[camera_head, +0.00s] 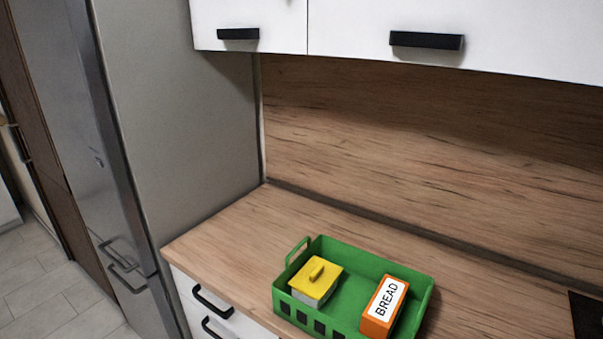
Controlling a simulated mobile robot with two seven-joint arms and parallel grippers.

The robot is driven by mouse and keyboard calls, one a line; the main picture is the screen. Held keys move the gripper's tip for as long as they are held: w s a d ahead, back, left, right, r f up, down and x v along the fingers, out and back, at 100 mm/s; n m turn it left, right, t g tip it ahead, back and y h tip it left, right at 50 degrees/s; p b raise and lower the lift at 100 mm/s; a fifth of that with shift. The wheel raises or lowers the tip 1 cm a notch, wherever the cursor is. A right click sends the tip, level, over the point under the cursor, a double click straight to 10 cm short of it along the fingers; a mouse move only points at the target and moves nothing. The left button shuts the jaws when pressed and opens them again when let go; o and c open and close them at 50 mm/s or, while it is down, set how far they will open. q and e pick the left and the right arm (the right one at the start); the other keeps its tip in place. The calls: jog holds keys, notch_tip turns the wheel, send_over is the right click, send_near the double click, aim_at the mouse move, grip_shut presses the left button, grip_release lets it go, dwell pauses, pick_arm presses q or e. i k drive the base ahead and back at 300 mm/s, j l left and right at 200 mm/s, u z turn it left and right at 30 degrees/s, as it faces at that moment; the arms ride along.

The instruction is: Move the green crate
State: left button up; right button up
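The green crate (352,259) stands on the wooden countertop near its front edge, at the lower middle of the head view. A handle loop rises at its left end, and its front wall has several dark slots. Its lower right part is cut off by the picture's bottom edge. Inside it, a yellow-lidded container (316,280) sits at the left and an orange box marked BREAD (384,306) at the right. Neither of my grippers shows in this view.
The countertop (240,232) is clear left of the crate and behind it. A dark hob edge (588,315) lies at the far right. A tall grey fridge (180,110) stands at the left. White upper cabinets (350,20) hang above, and drawers with black handles (212,302) are below.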

aim_at(340, 318)
jog(key=j+z, duration=0.35)
jog(key=i+j+z, duration=0.1)
jog(key=z, duration=0.25)
jog(key=j+z, duration=0.45)
jog(key=j, duration=0.5)
jog(key=k+j, duration=0.15)
jog(key=j, duration=0.4)
jog(key=j+z, duration=0.15)
jog(key=j, duration=0.4)
jog(key=k, duration=0.05)
